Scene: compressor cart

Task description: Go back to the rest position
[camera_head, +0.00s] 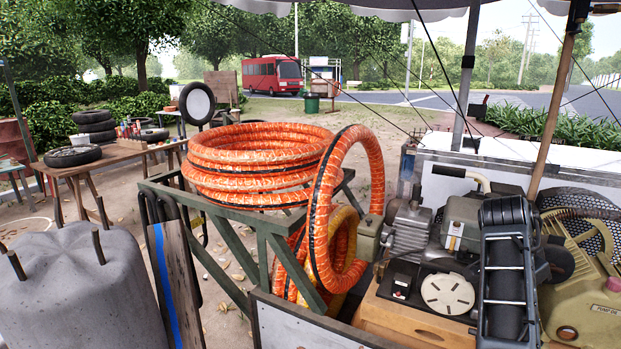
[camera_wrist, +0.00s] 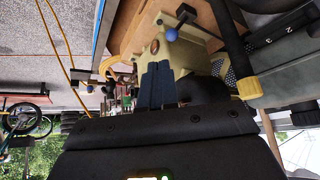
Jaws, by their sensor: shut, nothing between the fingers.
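My gripper (camera_wrist: 158,70) shows in the wrist view as two dark blue fingers side by side, shut with no visible gap between them. Nothing is held in them. The fingers point toward a cream-coloured machine housing (camera_wrist: 150,47) that lies behind their tips; I cannot tell the distance. A blue ball-ended knob (camera_wrist: 171,35) is beyond the fingertips, a little to the right. In the head view I cannot make out the gripper's fingers.
The head view shows a compressor (camera_head: 410,228) on a wooden base (camera_head: 405,312) at right, beside a green pump (camera_head: 590,305). Orange hose coils (camera_head: 250,165) rest on a metal frame (camera_head: 225,212). A grey drum (camera_head: 80,290) stands at left. Open ground lies behind.

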